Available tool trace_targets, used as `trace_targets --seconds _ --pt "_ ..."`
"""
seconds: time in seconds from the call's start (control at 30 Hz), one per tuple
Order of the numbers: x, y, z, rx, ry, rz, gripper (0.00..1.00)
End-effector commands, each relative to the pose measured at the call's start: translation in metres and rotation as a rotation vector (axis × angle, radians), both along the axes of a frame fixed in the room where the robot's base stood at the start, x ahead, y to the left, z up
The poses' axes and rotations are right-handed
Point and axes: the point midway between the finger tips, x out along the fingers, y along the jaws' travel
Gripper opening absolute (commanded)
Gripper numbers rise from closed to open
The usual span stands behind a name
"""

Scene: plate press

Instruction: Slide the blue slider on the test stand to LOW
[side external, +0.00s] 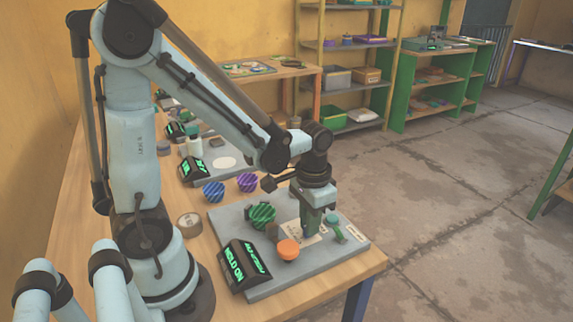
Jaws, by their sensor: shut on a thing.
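The test stand (222,222) is a grey slab on the wooden bench with several controls on it. My gripper (311,232) points straight down over the right half of the stand. Its fingers are shut at a pale labelled plate (291,236), on what appears to be the blue slider. The slider itself is hidden by the fingers, and its position against the LOW mark cannot be read. A small teal knob (332,219) and a green lever (340,236) stand just right of my fingers.
An orange knob (288,249) and a green striped knob (262,215) stand close left of my gripper. A black display (244,264) with green text sits at the stand's front left. Purple (247,182) and blue (213,191) striped knobs lie behind.

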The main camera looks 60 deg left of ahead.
Motion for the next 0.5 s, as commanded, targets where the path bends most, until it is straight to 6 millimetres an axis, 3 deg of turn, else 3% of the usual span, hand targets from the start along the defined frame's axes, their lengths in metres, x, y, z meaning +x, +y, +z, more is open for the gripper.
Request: trace_targets --seconds 0.07,0.1,0.27,0.5 --pt "0.0003 -0.0050 0.0001 -0.016 -0.001 -0.005 0.00" --pt "0.0003 -0.0051 0.0001 -0.016 -0.001 -0.005 0.16" --pt "0.0003 -0.0047 0.0002 -0.015 -0.001 -0.006 0.40" --pt "0.0002 -0.0035 0.0001 -0.012 -0.001 -0.004 0.40"
